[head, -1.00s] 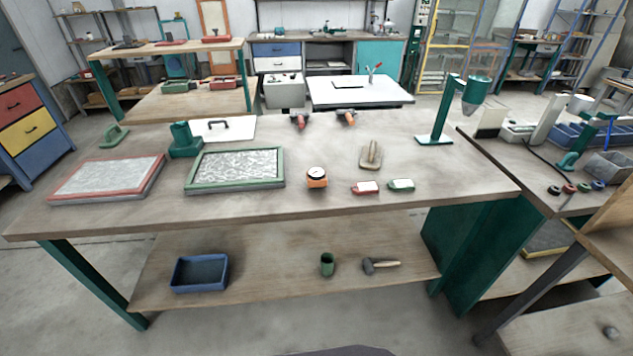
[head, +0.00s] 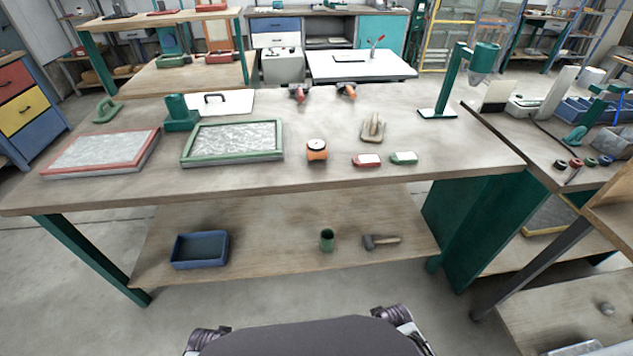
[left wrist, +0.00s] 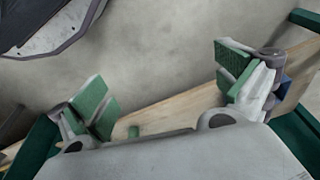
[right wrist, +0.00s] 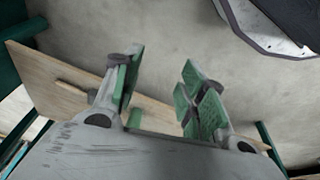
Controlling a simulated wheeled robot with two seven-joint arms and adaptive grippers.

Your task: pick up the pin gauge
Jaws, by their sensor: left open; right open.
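What looks like the pin gauge (head: 316,150), a small orange block with a round white dial, stands upright near the front edge of the long workbench (head: 330,182), left of two small blocks. My left gripper (left wrist: 168,88) is open and empty in the left wrist view, its green-padded fingers wide apart above the floor and lower shelf. My right gripper (right wrist: 164,88) is open and empty in the right wrist view, with a narrower gap. Neither gripper's fingers show in the head view, and neither wrist view shows the gauge.
A green-framed panel (head: 233,141) lies left of the gauge. A red block (head: 366,160), a green block (head: 404,158) and a wooden-handled float (head: 374,128) lie to its right. The lower shelf holds a blue bin (head: 200,250), a green cup (head: 327,240) and a hammer (head: 380,241).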

